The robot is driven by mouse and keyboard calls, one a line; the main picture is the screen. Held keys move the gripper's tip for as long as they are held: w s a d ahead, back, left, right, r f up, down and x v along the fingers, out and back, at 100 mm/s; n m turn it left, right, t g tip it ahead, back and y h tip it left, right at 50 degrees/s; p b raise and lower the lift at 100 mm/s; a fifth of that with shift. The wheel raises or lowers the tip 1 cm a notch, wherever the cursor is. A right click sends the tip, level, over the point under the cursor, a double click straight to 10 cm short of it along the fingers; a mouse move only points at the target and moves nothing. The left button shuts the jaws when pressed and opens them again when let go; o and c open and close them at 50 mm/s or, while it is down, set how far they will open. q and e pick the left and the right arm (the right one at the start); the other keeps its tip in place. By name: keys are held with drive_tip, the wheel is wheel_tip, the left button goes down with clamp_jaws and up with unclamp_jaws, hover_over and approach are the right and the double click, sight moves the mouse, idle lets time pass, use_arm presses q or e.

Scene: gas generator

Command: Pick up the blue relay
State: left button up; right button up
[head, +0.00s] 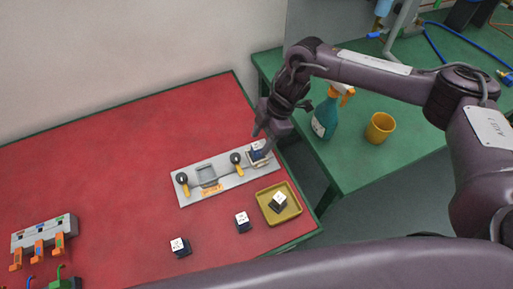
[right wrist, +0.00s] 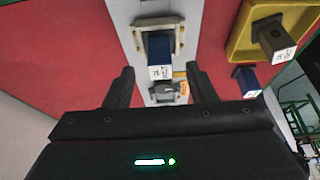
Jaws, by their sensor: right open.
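A blue relay (head: 257,150) with a white label sits in the right socket of the grey panel (head: 218,176). It also shows in the right wrist view (right wrist: 159,47), in its pale socket. My right gripper (head: 262,135) is at that relay in the head view, partly covering it. In the right wrist view my right gripper (right wrist: 160,70) is open, its fingers apart on either side below the relay, with nothing held. Another blue relay (head: 242,222) stands on the red table near the yellow tray and shows at right in the right wrist view (right wrist: 246,80). My left gripper is not in view.
The yellow tray (head: 264,208) holds a dark relay (head: 278,203). Another dark relay (head: 180,247) stands on the red table (head: 110,150). The panel has two yellow-handled knobs and an empty middle socket (head: 206,175). A spray bottle (head: 325,118) and yellow cup (head: 380,127) stand on the green table.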

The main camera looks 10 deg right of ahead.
sight(258, 145)
drive_tip(key=shift+p+x, duration=0.45)
drive_tip(key=shift+x, duration=1.5)
drive_tip(key=shift+r, duration=0.1)
drive_tip(key=c, duration=1.1)
wheel_tip(258, 145, up, 20)
drive_tip(key=b, duration=0.2)
drive_tip(key=shift+a, duration=0.15)
